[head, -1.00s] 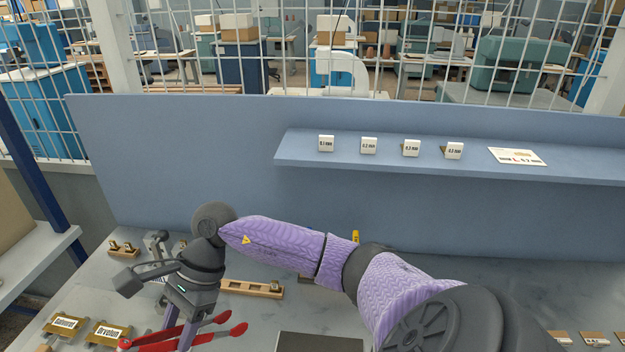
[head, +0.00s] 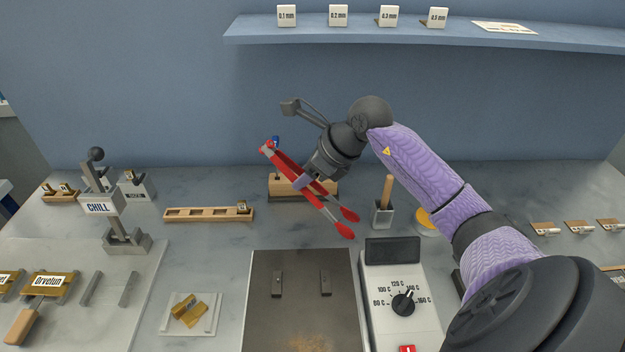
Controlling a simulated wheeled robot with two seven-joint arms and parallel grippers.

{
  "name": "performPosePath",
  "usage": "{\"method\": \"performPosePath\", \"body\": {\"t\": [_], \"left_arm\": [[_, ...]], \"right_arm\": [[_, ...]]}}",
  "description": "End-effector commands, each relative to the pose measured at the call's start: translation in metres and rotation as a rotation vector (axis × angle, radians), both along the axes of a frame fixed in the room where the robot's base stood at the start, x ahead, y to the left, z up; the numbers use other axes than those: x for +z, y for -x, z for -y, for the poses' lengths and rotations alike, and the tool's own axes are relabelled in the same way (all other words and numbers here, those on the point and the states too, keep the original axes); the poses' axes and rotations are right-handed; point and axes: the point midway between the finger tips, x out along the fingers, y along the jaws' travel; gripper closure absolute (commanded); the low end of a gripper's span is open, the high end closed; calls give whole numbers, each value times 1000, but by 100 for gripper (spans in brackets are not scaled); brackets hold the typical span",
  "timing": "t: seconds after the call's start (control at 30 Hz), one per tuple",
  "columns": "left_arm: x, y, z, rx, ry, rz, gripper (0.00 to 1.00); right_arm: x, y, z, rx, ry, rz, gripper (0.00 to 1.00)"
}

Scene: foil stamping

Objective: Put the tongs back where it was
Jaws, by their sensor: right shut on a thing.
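The red tongs (head: 344,231) are in my right gripper (head: 308,182), which is shut on them around the middle. They slant from a joined end at upper left to two spread red tips at lower right. They appear above a wooden block (head: 289,188) at the back of the bench and partly cover it. I cannot tell whether the tongs touch the block. A small blue item (head: 275,141) shows by the upper end of the tongs. My left gripper is not in view.
A grey holder (head: 382,217) with a wooden handle stands right of the tongs. A hot plate (head: 300,312) and a temperature dial box (head: 403,300) are in front. A long wooden rack (head: 190,214) and the CHILL press (head: 128,240) stand left. The shelf (head: 440,36) is above.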

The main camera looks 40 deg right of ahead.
Motion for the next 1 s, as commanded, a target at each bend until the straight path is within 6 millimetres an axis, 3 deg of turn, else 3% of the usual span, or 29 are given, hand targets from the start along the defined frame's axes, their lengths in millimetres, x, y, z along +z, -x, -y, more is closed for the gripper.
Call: {"method": "performPosePath", "body": {"t": [0.2, 0.87, 1.0], "left_arm": [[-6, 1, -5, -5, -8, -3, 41], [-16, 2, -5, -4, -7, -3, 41], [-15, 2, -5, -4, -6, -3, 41]], "right_arm": [[-37, 0, 0, 0, -2, -3, 64], [-49, 0, 0, 3, 1, -2, 64], [-49, 1, 0, 2, 0, -2, 33]]}}
